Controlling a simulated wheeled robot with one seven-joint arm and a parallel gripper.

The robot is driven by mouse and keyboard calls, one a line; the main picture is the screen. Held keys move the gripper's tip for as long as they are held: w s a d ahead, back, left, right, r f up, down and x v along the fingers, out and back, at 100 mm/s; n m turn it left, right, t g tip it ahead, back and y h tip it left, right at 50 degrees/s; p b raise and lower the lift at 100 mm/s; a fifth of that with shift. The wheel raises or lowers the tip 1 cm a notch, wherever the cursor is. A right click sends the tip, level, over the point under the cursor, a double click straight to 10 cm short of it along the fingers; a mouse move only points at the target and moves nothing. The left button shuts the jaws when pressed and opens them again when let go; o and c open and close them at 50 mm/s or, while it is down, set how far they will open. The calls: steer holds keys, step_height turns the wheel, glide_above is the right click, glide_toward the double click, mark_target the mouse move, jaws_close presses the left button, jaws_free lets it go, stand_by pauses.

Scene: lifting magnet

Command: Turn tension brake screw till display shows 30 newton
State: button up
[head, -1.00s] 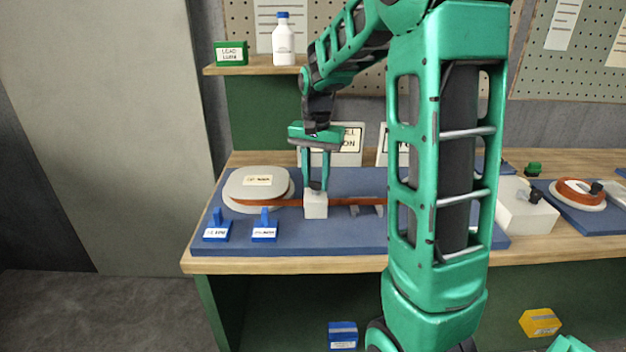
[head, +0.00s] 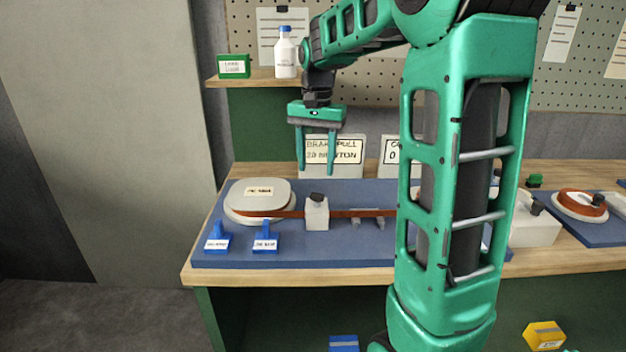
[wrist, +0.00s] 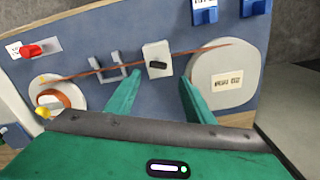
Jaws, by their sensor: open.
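The tension brake is a small white block (head: 317,216) on the blue board, with a brown band running through it. Its black screw knob (head: 316,197) sits on top, uncovered. Both the block (wrist: 154,50) and the knob (wrist: 157,66) show in the wrist view. My gripper (head: 316,173) is open and empty, raised above the knob and apart from it. In the wrist view the fingers (wrist: 158,84) are spread, with the knob beyond them. The display (head: 347,150) behind reads BRAKE PULL and a number in NEWTON; a finger partly covers it and the first digit is unclear.
A round pale reel (head: 262,193) stands left of the brake, with two blue labelled pieces (head: 217,238) (head: 265,238) in front. A second sign (head: 389,152) is partly hidden by my arm. A shelf (head: 256,79) holds a green box and white bottle.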

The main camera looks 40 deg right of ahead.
mark_target(317, 199)
steer(key=shift+r, duration=1.3)
steer(key=c, duration=0.5)
step_height(317, 199, down, 11)
steer(key=n, duration=1.8)
steer(key=shift+r, duration=0.2)
